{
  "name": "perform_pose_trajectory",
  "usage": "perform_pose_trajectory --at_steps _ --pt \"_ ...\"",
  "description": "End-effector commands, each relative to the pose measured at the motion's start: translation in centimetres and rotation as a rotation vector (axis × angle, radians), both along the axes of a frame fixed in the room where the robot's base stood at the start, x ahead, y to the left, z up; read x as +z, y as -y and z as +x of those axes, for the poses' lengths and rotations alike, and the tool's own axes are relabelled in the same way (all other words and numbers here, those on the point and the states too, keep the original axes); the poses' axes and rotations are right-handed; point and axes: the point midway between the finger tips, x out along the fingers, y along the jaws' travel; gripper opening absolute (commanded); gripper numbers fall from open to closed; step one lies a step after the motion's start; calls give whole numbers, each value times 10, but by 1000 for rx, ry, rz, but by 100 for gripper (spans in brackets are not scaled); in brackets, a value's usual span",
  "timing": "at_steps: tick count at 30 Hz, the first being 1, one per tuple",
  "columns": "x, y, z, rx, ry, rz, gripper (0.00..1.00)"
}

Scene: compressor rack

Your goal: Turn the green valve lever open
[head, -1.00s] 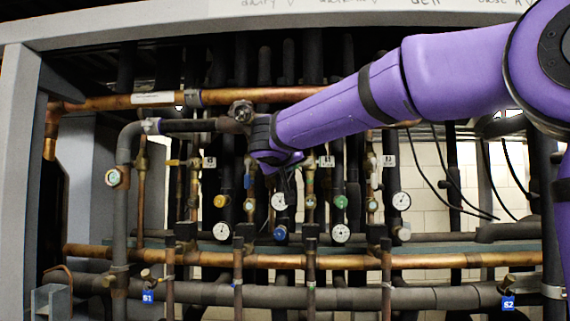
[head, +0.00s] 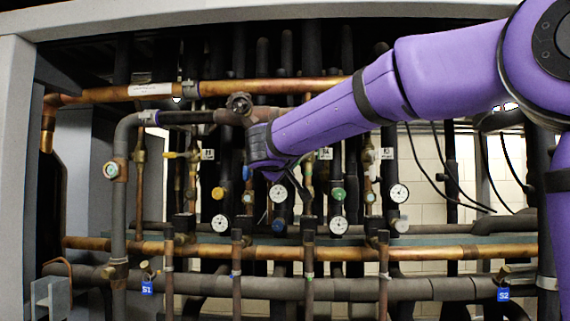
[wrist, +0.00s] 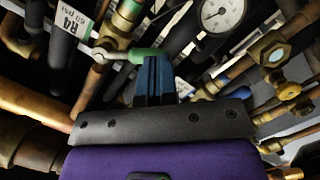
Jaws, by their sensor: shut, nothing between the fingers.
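The green valve lever (wrist: 146,53) shows in the wrist view at upper centre. It runs sideways from a brass valve body (wrist: 112,42) on its left. My gripper (wrist: 153,60) has its blue fingers shut with nothing between them. The fingertips are right at the lever's right part and overlap it in the picture; I cannot tell whether they touch. In the head view my purple arm reaches in from the right, and its wrist hides the lever and most of the fingers.
Copper pipe (wrist: 35,103) and a tag marked R4 (wrist: 72,20) lie left of the fingers in the wrist view. A white gauge (wrist: 222,13) and brass valves (wrist: 272,50) lie to the right. In the head view a copper pipe (head: 240,90) crosses above my wrist.

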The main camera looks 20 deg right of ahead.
Motion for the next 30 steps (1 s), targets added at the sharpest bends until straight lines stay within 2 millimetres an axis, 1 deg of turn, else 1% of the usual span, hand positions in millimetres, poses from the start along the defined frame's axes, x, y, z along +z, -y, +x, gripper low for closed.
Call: perform_pose_trajectory --at_steps 30 --pt "-10 7 -2 -2 -68 -162 0"
